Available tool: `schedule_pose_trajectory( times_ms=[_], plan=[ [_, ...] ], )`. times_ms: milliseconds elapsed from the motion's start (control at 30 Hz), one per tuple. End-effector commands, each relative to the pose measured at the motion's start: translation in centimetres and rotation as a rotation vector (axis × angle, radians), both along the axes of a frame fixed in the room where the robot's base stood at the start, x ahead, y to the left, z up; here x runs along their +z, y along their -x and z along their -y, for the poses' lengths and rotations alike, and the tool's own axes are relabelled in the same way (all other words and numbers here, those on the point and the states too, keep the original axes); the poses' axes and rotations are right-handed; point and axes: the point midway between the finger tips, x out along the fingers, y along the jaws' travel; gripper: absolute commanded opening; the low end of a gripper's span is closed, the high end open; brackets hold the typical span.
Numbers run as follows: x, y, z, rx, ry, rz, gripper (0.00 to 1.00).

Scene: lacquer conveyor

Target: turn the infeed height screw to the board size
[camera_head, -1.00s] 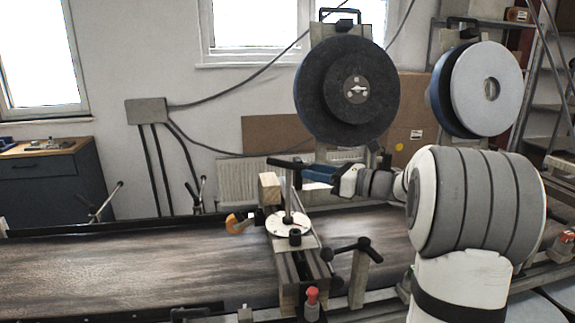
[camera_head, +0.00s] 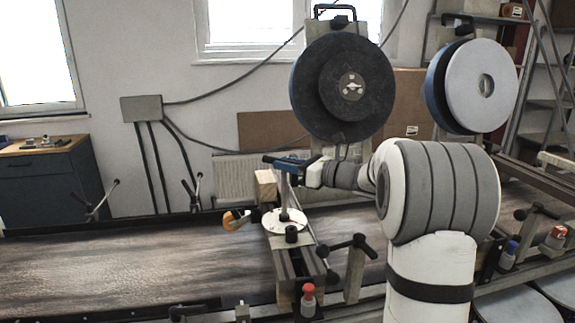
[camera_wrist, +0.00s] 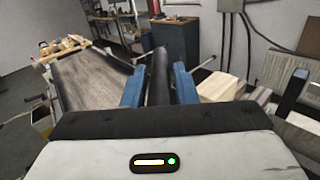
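The infeed height screw (camera_head: 284,190) is a thin upright post on a round white dial (camera_head: 276,223), with a black bar handle (camera_head: 268,158) across its top. My gripper (camera_head: 283,164) has blue fingers at the top of the screw. In the wrist view, the two blue fingers (camera_wrist: 159,88) stand on either side of the dark handle (camera_wrist: 159,62), which points away between them. Narrow gaps seem to show beside the handle, so the fingers look open around it. The dial's markings are too small to read.
A pale wooden block (camera_head: 265,184) stands behind the dial. An orange-tipped part (camera_head: 236,220) juts out to its left. The dark conveyor belt (camera_head: 120,270) runs below. A black-handled clamp (camera_head: 350,246) and a red knob (camera_head: 308,290) are in front. Large discs (camera_head: 343,85) hang behind.

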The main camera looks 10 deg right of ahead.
Motion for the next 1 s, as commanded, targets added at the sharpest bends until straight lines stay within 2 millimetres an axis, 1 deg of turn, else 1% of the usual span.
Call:
schedule_pose_trajectory(
  times_ms=[33,300,667,867,1000],
  plan=[
    [0.0,0.01,-0.02,0.0,0.0,0.0,0.22],
    [0.01,0.01,-0.05,0.001,0.0,0.0,0.0],
    [-0.01,0.05,-0.22,-0.038,0.001,0.003,0.0],
    [-0.22,0.17,-0.38,-0.145,0.001,0.005,0.0],
    [-0.41,0.26,-0.55,-0.26,0.002,0.008,0.0]
  ],
)
